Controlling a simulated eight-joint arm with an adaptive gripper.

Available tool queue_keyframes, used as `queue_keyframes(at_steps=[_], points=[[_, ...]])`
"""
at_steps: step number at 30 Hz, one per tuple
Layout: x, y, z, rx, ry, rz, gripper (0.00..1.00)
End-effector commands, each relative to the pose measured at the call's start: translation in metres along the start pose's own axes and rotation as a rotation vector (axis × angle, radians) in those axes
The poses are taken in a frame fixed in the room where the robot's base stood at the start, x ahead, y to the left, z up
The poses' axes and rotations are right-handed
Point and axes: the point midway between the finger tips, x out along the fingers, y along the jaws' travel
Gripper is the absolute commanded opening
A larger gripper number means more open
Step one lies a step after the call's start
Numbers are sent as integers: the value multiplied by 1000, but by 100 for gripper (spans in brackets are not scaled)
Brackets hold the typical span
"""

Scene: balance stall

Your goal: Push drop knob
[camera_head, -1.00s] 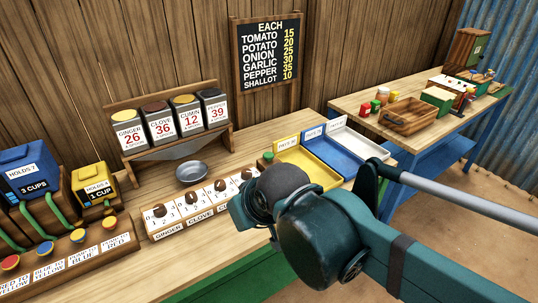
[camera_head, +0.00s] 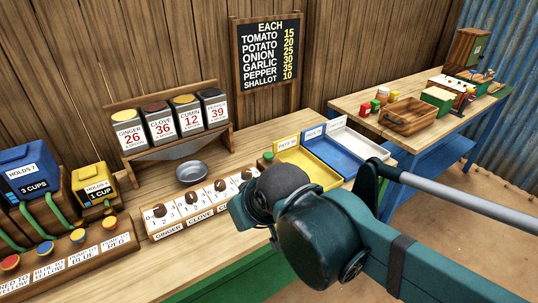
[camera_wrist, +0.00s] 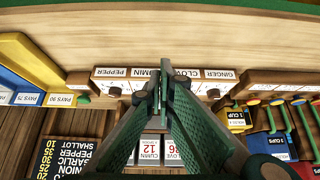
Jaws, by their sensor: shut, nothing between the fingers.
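A round green knob (camera_head: 267,156) stands on a small wooden block at the right end of the dial panel, beside the yellow tray. No label reading "drop" is legible. A small green shape, likely this knob, shows in the wrist view (camera_wrist: 84,99), left of my fingers. My gripper (camera_wrist: 162,72) is shut and empty. Its fingertips show over the dial panel (camera_wrist: 135,84), between the cumin and clove labels, apart from the green knob in the picture. In the head view my arm's dark wrist hides the gripper and the panel's right part.
A metal bowl (camera_head: 192,172) sits below the spice bins (camera_head: 162,125). Yellow (camera_head: 310,174), blue (camera_head: 340,160) and white (camera_head: 362,146) trays lie to the right. Blue and yellow dispensers (camera_head: 95,186) and a row of coloured buttons (camera_head: 45,247) stand at left.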

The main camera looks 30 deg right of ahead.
Motion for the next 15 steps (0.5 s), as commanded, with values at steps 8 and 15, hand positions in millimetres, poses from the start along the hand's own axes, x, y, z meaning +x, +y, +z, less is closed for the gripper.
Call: queue_keyframes(at_steps=[8,15], points=[[0,0,-2,-3,0,-1,0],[-1,3,-14,-29,-2,-6,0]])
